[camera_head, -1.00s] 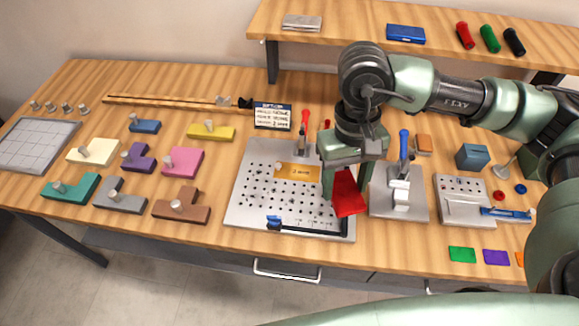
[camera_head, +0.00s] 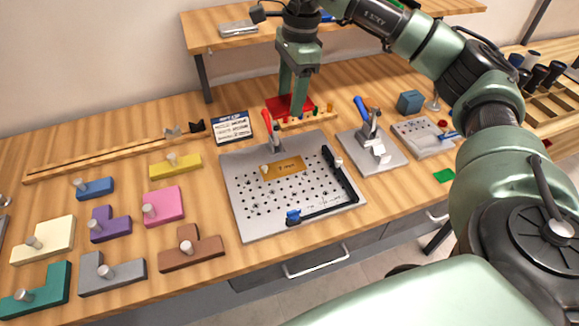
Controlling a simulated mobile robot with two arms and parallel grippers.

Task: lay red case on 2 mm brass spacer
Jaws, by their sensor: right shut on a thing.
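The red case (camera_head: 277,107) is flat and lies between the fingers of my right gripper (camera_head: 291,101), which is shut on it. Both are at the back of the table, beyond the perforated plate; whether the case touches the table I cannot tell. The 2 mm brass spacer (camera_head: 283,168) is a flat golden piece lying on the upper middle of the grey perforated plate (camera_head: 245,212). My left gripper is not in view.
A red-handled clamp (camera_head: 268,128) stands at the plate's back edge, and a black bar (camera_head: 341,178) runs along its right side. A blue-handled clamp (camera_head: 366,115) stands to the right. A rack of small coloured pegs (camera_head: 311,119) is beside the case. Coloured blocks lie on the left.

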